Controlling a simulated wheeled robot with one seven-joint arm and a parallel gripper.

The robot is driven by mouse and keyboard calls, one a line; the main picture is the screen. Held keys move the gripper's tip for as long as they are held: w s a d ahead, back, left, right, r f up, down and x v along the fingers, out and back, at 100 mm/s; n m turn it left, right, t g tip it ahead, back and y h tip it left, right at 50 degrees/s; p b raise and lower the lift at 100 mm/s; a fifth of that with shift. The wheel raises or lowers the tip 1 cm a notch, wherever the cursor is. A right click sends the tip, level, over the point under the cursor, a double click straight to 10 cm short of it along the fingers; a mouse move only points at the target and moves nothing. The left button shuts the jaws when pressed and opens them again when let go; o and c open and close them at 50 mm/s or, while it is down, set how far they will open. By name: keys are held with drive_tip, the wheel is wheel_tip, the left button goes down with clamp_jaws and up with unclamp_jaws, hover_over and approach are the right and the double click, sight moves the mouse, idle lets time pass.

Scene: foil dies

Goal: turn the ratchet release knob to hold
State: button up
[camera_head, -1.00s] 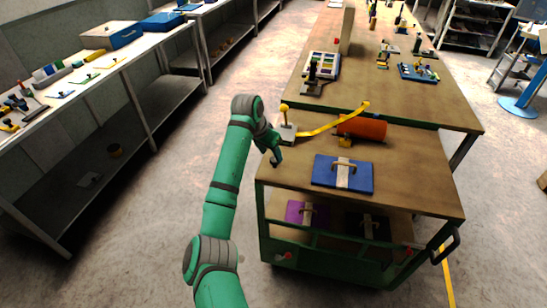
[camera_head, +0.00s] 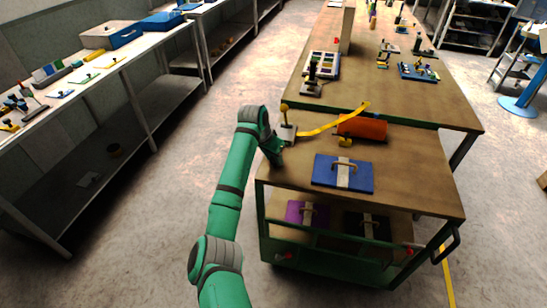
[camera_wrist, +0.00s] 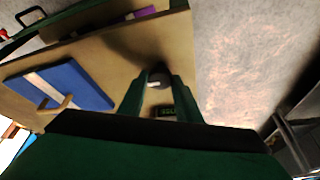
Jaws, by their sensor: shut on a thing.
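A dark round knob (camera_wrist: 158,76) with a pale mark on its top sits between the two green fingers of my gripper (camera_wrist: 159,84) in the wrist view. The fingers are closed against its sides. A small dark label (camera_wrist: 165,112) with green lettering lies beside the knob; I cannot read it surely. In the head view my gripper (camera_head: 276,161) points down at the left edge of the cart top, and it hides the knob there. Just behind it stands a grey ratchet base (camera_head: 288,133) with a yellow ball-topped lever (camera_head: 284,109).
A blue case (camera_head: 342,173) with a handle lies on the cart top (camera_head: 410,185), right of my gripper. Bare floor (camera_head: 170,190) lies left of the cart.

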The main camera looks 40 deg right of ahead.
drive_tip(key=shift+n, duration=0.3)
drive_tip(key=n, duration=0.1)
drive_tip(key=n+t, duration=0.1)
drive_tip(key=n, duration=0.1)
drive_tip(key=shift+s+d+n+y, duration=0.15)
drive_tip(key=shift+n+y, duration=0.15)
drive_tip(key=n+t+y, duration=0.1)
drive_tip(key=n, duration=0.4)
drive_tip(key=shift+s+d+r+t+y, duration=0.1)
drive_tip(key=shift+d+t+y, duration=0.05)
drive_tip(key=shift+t+y, duration=0.25)
drive_tip(key=n, duration=0.2)
drive_tip(key=n+y, duration=0.1)
drive_tip(key=n, duration=0.2)
drive_tip(key=shift+d+y, duration=0.15)
drive_tip(key=shift+y, duration=0.15)
drive_tip(key=shift+d+n+y, duration=0.1)
drive_tip(key=shift+n+y, duration=0.7)
drive_tip(key=shift+n, duration=1)
drive_tip(key=o, duration=1)
